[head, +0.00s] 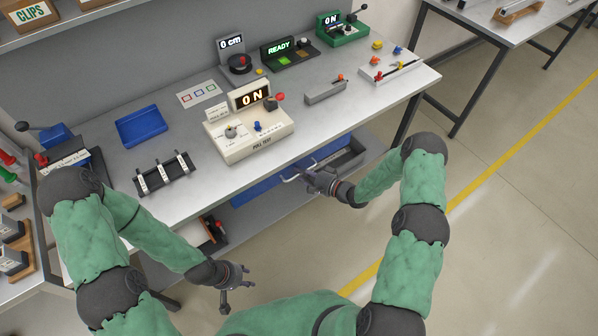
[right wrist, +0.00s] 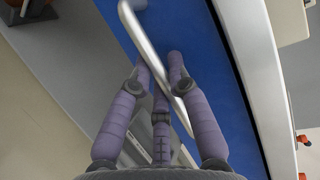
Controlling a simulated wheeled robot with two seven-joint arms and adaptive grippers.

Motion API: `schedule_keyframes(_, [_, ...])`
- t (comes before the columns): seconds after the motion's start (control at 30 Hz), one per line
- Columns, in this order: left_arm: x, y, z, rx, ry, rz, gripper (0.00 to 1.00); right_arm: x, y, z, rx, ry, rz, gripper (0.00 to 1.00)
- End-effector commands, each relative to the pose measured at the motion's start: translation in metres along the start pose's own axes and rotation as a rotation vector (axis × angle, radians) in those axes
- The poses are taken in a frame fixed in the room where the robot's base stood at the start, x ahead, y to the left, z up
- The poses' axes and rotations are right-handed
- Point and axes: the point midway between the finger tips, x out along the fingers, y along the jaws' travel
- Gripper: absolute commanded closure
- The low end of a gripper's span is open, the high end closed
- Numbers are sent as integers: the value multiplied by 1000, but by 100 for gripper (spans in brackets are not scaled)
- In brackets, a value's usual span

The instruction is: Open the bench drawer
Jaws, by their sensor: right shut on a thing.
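The blue drawer front (right wrist: 222,75) runs under the bench top and shows as a blue strip below the bench edge in the head view (head: 262,187). Its silver bar handle (right wrist: 146,45) crosses the right wrist view diagonally; one end also shows in the head view (head: 289,178). My right gripper (head: 312,180) is at the drawer front, its fingers (right wrist: 162,75) shut around the handle bar. I cannot tell from these frames how far the drawer stands out. My left gripper (head: 236,298) hangs low in front of the bench, fingers spread and empty.
The bench top (head: 350,120) carries a cream pull-test box (head: 245,145), a blue tray (head: 141,126) and a black rack (head: 165,178). A grey bin-like space (head: 346,160) lies beneath the bench at right. The floor (head: 480,235) at right is clear.

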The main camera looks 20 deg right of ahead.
Motion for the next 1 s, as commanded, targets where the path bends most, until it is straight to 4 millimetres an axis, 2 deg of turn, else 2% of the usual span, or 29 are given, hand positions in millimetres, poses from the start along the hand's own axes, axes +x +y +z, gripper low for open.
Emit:
schedule_keyframes(0.6, [-12, 4, 0, 0, 0, 0, 60, -118, 27, 48, 4, 5, 2, 100])
schedule_keyframes(0.8, [-13, 4, 0, 0, 0, 0, 60, -141, 32, 58, 4, 3, 2, 100])
schedule_keyframes(1.0, [-13, 5, 0, 0, 0, 0, 60, -150, 34, 62, 1, 1, 2, 100])
